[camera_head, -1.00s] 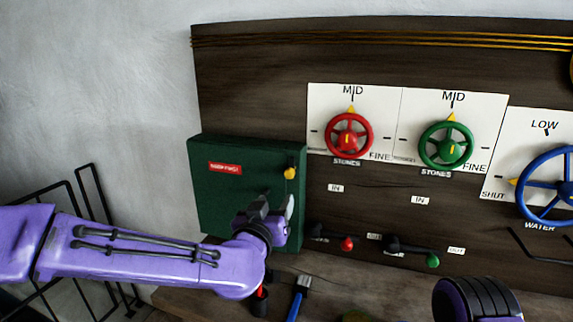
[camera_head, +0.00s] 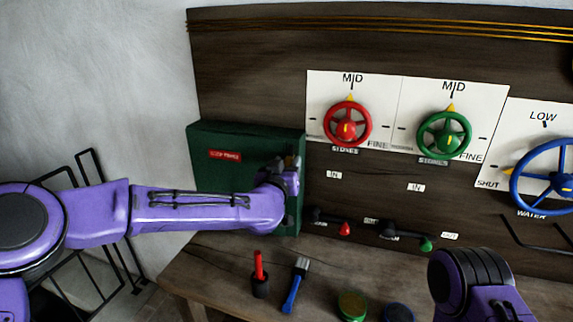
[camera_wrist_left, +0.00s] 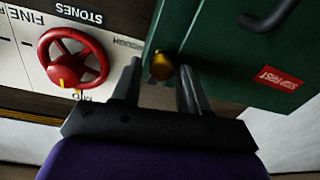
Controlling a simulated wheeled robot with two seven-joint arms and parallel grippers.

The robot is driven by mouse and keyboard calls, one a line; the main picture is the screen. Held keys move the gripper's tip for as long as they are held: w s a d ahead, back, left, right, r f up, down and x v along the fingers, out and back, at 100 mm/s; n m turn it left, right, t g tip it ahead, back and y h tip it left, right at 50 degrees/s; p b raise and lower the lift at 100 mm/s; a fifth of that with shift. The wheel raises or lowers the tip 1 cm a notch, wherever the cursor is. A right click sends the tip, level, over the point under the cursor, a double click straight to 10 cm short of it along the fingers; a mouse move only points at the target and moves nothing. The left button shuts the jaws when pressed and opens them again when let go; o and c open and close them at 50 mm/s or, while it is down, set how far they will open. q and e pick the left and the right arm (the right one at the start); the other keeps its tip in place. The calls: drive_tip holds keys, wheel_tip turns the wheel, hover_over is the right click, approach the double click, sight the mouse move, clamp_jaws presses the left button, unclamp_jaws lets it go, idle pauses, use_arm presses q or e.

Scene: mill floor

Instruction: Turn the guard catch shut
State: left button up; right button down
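The green guard box (camera_head: 235,180) is on the left of the panel with its front closed. In the left wrist view its green face (camera_wrist_left: 235,50) shows the yellow catch knob (camera_wrist_left: 162,66). My left gripper (camera_head: 287,162) is at the box's upper right and hides the catch in the head view. In the left wrist view the gripper (camera_wrist_left: 160,68) is open, its fingertips on either side of the knob, with a small gap showing. Whether the fingers touch it I cannot tell. My right arm shows at the lower right, but its fingers are out of view.
A red wheel (camera_head: 347,124), a green wheel (camera_head: 443,136) and a blue wheel (camera_head: 545,180) are on the panel. Red-tipped (camera_head: 344,229) and green-tipped (camera_head: 426,243) levers sit below. A red-handled tool (camera_head: 259,270) and a blue brush (camera_head: 294,287) are on the bench.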

use_arm(q)
clamp_jaws()
drive_tip(key=shift+f+n, duration=0.1)
drive_tip(key=shift+n, duration=0.2)
drive_tip(key=n+b, duration=0.1)
drive_tip(key=n, duration=0.2)
drive_tip(key=shift+a, duration=0.1)
drive_tip(key=n+b, duration=0.1)
drive_tip(key=n, duration=0.4)
drive_tip(key=shift+w+f+g+b, duration=0.1)
drive_tip(key=shift+g+b, duration=0.2)
drive_tip(key=shift+b, duration=0.1)
drive_tip(key=n+b, duration=0.2)
drive_tip(key=n, duration=0.3)
drive_tip(key=shift+h, duration=0.3)
drive_tip(key=shift+a+n+b, duration=0.1)
drive_tip(key=shift+n+b, duration=0.95)
drive_tip(key=shift+n, duration=0.65)
drive_tip(key=shift+r, duration=0.2)
